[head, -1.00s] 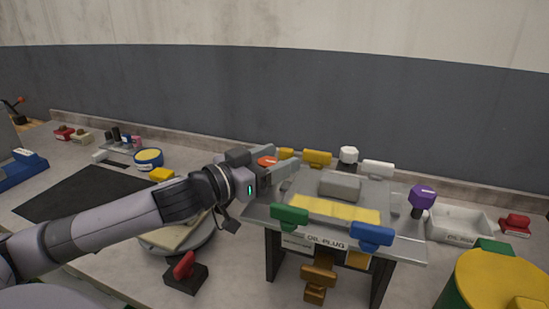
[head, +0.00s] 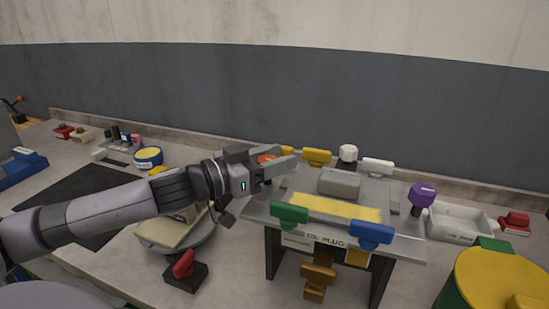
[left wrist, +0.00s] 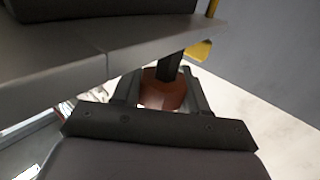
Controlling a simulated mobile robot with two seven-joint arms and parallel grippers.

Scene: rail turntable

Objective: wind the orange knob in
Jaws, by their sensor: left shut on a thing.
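The orange knob (head: 265,158) shows between the fingers of my left gripper (head: 275,160) in the head view, at the back left corner of the grey metal stand (head: 260,208). My left gripper is shut on it. In the left wrist view the knob (left wrist: 163,92) shows as a reddish-brown round shape between the dark finger parts. My right gripper is not in view.
The stand also carries green (head: 289,213), blue (head: 371,234), white (head: 378,167) and yellow (head: 317,157) handles. A purple knob (head: 421,194) stands at its right. A white tray (head: 459,222) and a yellow-topped drum (head: 500,285) lie further right. A red handle (head: 183,264) stands in front left.

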